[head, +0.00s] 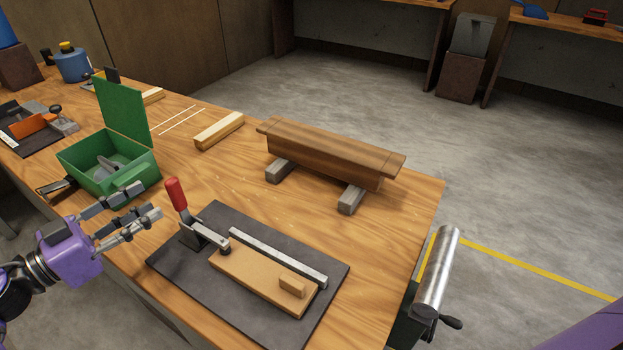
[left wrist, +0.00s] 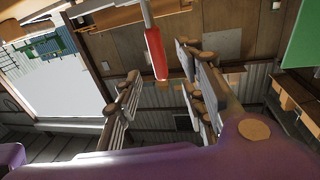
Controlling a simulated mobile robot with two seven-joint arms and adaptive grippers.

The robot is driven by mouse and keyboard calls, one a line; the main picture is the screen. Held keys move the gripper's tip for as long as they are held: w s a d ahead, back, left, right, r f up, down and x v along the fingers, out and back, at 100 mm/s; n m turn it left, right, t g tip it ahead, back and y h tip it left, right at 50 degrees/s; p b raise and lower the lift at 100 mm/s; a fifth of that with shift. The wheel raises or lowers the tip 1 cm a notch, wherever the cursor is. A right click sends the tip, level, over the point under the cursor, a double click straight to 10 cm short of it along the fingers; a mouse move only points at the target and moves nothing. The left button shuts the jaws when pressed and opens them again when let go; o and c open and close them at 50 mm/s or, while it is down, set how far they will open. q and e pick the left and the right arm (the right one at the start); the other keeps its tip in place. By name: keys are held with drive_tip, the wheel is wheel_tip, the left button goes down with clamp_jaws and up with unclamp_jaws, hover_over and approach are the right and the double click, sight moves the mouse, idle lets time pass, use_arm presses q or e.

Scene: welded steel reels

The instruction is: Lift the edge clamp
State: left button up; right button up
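The clamp has a red upright handle (head: 176,194) and a grey metal arm. It stands at the left corner of a dark base plate (head: 185,262), and its arm tip reaches the edge of a light wooden board (head: 250,282). My left gripper (head: 148,202) is just left of the red handle, fingers spread and pointing toward it, apparently empty. In the left wrist view, the red handle (left wrist: 155,53) shows beyond the open fingers, between their tips. My right gripper is out of view.
An open green box (head: 75,160) with a grey item in it stands behind my left gripper. A metal bar (head: 280,256) lies along the wooden board. A wooden beam (head: 325,155) rests on grey blocks behind. A roller (head: 437,275) stands off the right table edge.

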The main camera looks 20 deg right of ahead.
sight(174, 192)
use_arm(q)
drive_tip(key=x, duration=0.7)
drive_tip(key=shift+d, duration=0.1)
clamp_jaws()
